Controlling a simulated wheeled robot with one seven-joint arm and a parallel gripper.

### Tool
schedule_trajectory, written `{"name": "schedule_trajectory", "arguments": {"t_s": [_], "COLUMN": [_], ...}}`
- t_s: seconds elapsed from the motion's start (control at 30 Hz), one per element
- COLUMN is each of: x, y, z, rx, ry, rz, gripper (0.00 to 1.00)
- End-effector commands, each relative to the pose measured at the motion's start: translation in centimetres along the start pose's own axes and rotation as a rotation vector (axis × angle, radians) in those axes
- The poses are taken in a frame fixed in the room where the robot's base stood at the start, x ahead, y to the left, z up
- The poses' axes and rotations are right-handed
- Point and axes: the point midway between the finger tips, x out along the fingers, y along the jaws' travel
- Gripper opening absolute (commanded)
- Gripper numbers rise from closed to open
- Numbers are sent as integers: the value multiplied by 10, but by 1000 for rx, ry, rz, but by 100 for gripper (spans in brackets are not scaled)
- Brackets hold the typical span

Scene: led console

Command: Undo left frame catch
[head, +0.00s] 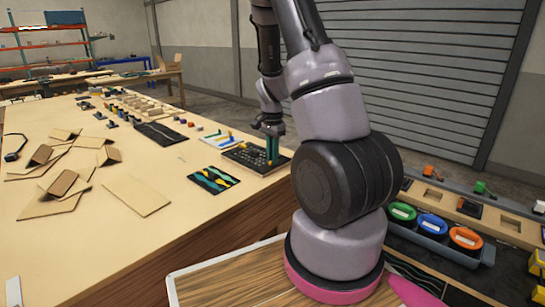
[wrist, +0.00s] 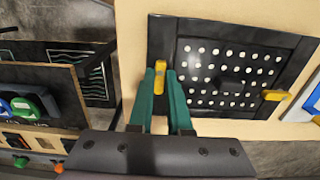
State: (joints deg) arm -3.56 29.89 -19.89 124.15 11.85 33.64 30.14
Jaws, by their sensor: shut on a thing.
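The LED console, a black frame around a dark panel with rows of white dots (wrist: 225,72), lies on the table; in the head view the black console (head: 245,153) is near the table's right edge. The yellow left frame catch (wrist: 160,78) is at the frame's left side. My gripper (wrist: 161,76), with green fingers, is shut on this catch, one finger on each side; the fingers partly hide it. A second yellow catch (wrist: 276,95) is at the frame's right side. In the head view my gripper (head: 272,152) points down over the console's right part.
A dark mat with yellow and teal strips (head: 214,179) lies in front of the console. Cardboard pieces (head: 136,194) lie on the left of the wooden table. A bin with green, blue and orange round lids (head: 432,225) stands at the right. Bare tabletop lies around the middle.

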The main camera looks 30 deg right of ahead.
Motion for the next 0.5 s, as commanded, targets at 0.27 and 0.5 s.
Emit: {"name": "schedule_trajectory", "arguments": {"t_s": [0.27,0.5], "x": [-1,-1], "y": [-1,-1], "z": [-1,-1], "rx": [6,6], "ry": [2,1], "rz": [-4,-3], "gripper": [0,46]}}
